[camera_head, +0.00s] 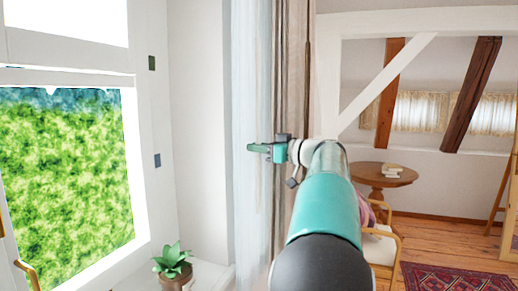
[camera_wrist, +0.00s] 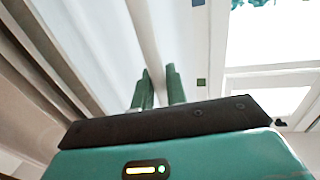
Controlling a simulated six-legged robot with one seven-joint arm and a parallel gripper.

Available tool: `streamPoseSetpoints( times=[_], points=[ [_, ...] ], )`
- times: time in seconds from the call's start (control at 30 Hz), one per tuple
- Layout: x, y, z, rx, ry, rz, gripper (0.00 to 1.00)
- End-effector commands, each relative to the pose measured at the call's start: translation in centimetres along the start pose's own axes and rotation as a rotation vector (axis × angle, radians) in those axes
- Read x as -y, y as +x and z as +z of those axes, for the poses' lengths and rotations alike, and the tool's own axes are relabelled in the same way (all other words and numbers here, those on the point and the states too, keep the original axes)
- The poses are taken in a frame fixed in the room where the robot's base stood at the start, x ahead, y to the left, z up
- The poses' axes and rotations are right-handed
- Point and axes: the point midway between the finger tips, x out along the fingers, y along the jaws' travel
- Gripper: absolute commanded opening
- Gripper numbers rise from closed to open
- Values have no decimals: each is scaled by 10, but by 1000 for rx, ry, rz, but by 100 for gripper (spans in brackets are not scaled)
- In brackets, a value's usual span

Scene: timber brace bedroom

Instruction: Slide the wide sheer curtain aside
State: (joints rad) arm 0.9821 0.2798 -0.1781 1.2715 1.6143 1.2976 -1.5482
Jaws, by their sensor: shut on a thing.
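The sheer curtain (camera_head: 250,75) hangs as a pale, narrow gathered strip beside the window recess in the head view. In the wrist view the sheer curtain (camera_wrist: 85,40) is a broad white folded surface running up past the fingers. My gripper (camera_head: 256,148) reaches across the sheer strip at mid-height. In the wrist view my gripper (camera_wrist: 160,88) has its two green fingers close together, shut on the curtain's edge. The exact pinch of cloth between the fingertips is hard to make out.
A heavier beige-brown curtain (camera_head: 292,75) hangs just right of the sheer. A window (camera_head: 65,180) stands at left, with a potted plant (camera_head: 173,264) on the sill. A round table (camera_head: 384,178), a chair (camera_head: 381,248) and a red rug (camera_head: 450,278) are at right.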

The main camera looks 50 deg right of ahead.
Motion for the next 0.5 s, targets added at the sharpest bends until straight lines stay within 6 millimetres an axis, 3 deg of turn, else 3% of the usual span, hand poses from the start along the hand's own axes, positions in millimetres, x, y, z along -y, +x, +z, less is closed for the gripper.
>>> streamPoseSetpoints(
  times=[0.33,0.37,0.4,0.43,0.5],
  points=[
    [2,1,1,1,2,-3,0],
    [2,1,1,2,2,-3,16],
    [1,1,1,2,2,-3,24],
    [1,1,1,2,2,-3,30],
    [1,1,1,1,2,-2,32]
  ],
)
